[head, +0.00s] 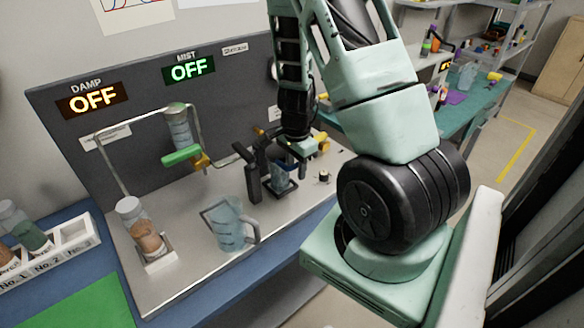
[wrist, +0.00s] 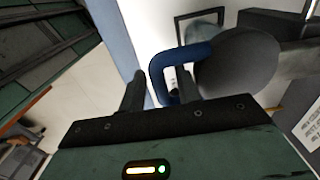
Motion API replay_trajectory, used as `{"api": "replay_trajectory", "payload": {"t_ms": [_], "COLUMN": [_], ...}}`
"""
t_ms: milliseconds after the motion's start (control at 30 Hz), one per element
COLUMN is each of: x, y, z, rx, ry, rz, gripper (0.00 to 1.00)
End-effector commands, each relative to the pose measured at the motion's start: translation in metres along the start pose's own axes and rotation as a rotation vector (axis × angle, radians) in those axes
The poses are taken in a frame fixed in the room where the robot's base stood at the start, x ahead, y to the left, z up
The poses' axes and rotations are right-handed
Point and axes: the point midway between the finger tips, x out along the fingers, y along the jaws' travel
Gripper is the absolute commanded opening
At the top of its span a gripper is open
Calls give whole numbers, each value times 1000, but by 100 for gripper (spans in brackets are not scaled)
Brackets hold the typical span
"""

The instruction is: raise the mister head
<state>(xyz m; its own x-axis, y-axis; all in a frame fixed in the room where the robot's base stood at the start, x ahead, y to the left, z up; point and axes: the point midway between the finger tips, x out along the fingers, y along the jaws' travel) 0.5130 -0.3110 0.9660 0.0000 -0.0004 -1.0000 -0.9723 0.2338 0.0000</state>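The mister head appears to be the dark rounded part (wrist: 240,65) with a blue loop handle (wrist: 157,78) in the wrist view. A gap shows between the left finger and the bar; contact on the right is unclear. In the head view, my gripper (head: 297,152) is beside the mister, its fingers mostly hidden.
A measuring jug (head: 228,226) stands left of the mister. A frame holds an upturned jar (head: 180,128) above a green handle (head: 181,155). A vial of brown grains (head: 145,236) stands at the front left. Both the DAMP sign (head: 93,99) and MIST sign (head: 188,68) read OFF.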

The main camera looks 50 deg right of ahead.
Motion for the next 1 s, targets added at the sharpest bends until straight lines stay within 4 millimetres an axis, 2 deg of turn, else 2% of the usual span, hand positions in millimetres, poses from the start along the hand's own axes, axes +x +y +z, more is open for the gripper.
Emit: {"api": "replay_trajectory", "payload": {"t_ms": [167, 300, 567, 1000], "x": [-1, -1, -3, -25], "y": [0, 0, 0, -2], "z": [0, 0, 0, 0], "rx": [0, 0, 1, 2], "ry": [0, 0, -1, -1], "rz": [0, 0, -3, -51], "gripper": [33, 4, 4, 4]}}
